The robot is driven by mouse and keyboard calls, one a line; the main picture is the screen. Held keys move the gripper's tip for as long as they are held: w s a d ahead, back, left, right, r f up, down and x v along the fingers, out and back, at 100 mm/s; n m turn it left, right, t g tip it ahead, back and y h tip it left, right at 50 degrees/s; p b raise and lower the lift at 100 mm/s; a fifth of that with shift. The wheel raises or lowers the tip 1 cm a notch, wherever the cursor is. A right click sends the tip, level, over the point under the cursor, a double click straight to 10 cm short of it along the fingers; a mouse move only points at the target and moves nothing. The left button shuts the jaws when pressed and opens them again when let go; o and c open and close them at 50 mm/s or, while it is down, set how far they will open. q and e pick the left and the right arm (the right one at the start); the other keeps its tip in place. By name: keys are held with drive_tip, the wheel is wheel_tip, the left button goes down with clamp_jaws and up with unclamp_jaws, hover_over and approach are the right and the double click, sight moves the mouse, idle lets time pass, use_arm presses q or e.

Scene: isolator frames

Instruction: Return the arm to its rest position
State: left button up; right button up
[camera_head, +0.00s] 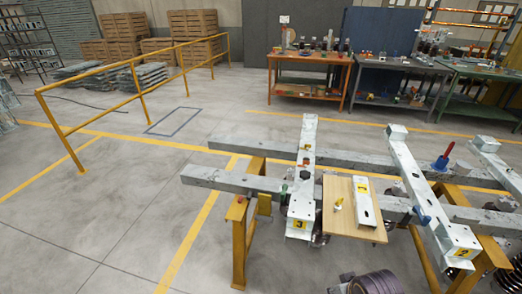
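No gripper of mine and no arm that I can make out shows in the head view, so I cannot see how either arm is posed. The white frame beam numbered 3 (304,165) lies across two long grey rails. A second white beam numbered 2 (425,190) lies across the same rails to the right. A wooden board (338,224) sits between them and bears a white bracket (364,203) and a small yellow-and-white part (338,203).
Yellow trestles (240,240) hold up the rails. Dark ribbed round parts (375,283) lie low in front. A yellow railing (140,90) stands left; workbenches (310,58) stand behind. The left floor is mostly clear.

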wheel_tip(320, 180, down, 32)
drive_tip(key=s+d+f+g, duration=0.1)
drive_tip(key=s, duration=0.1)
drive_tip(key=s+d+f, duration=0.3)
drive_tip(key=s+f, duration=0.7)
drive_tip(key=s, duration=0.1)
drive_tip(key=s+d+f+g, duration=0.1)
drive_tip(key=s+d+f, duration=0.2)
drive_tip(key=s+f, duration=0.6)
drive_tip(key=shift+s+f, duration=0.4)
drive_tip(key=shift+s, duration=0.55)
drive_tip(key=shift+d, duration=0.1)
